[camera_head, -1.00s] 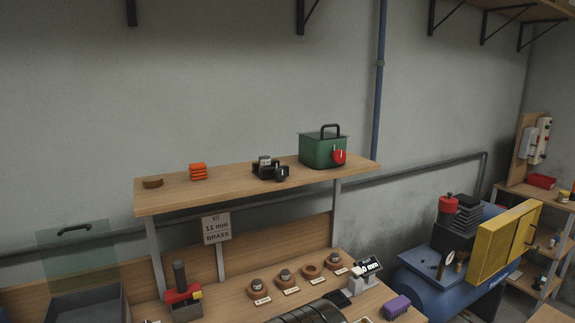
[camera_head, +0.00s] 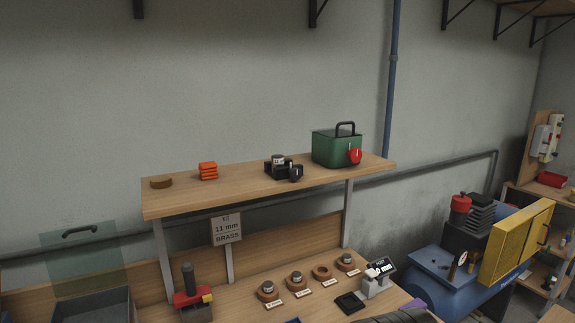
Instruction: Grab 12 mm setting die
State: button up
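Several round brown holders stand in a row on the workbench, each with a small white label too small to read. Metal pieces that look like setting dies sit in the left holder (camera_head: 268,290), the second holder (camera_head: 295,279) and the right holder (camera_head: 347,261). The third holder (camera_head: 322,272) looks like an empty ring. I cannot tell which die is the 12 mm one. A black block with a metal-topped piece (camera_head: 277,166) is on the upper shelf.
The wooden shelf (camera_head: 220,192) also carries a green box (camera_head: 336,149) and orange blocks (camera_head: 208,171). A sign (camera_head: 226,229) below reads "11 mm BRASS". A red press-like tool (camera_head: 193,302), a small display device (camera_head: 378,277) and a blue compressor (camera_head: 440,277) stand nearby.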

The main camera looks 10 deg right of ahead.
aim_at(278, 161)
jog(key=z, duration=0.05)
jog(key=k, duration=0.65)
jog(key=u, duration=0.1)
jog(key=i, duration=0.4)
jog(key=u, duration=0.6)
jog(key=i, duration=0.7)
jog(key=u, duration=0.35)
